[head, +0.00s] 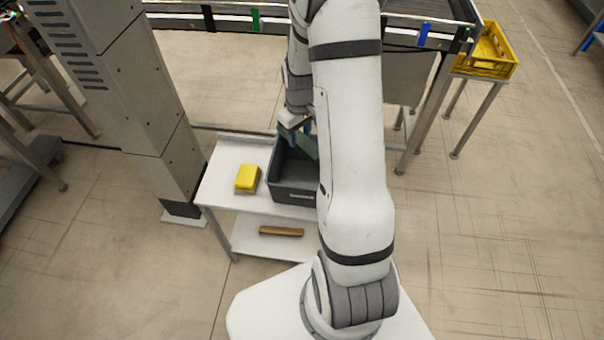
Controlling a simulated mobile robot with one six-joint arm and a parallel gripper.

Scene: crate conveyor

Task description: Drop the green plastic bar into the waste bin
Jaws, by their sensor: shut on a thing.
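My gripper (301,137) is over a dark grey open box (295,193) on a small white table, partly hidden by my own arm. The gripper is shut on a dark green bar (309,148), which shows as a small tilted piece at the fingers. The bar is at or just above the box's opening; I cannot tell whether it touches the inside. Much of the bar and the right side of the box are hidden behind my arm. No other container that is clearly a waste bin shows.
A yellow block (247,178) lies on the white table (223,186) left of the box. A brown bar (281,231) lies on the lower shelf. A grey column (130,95) stands at left. A conveyor runs behind; a yellow crate (484,64) is on a stand at right.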

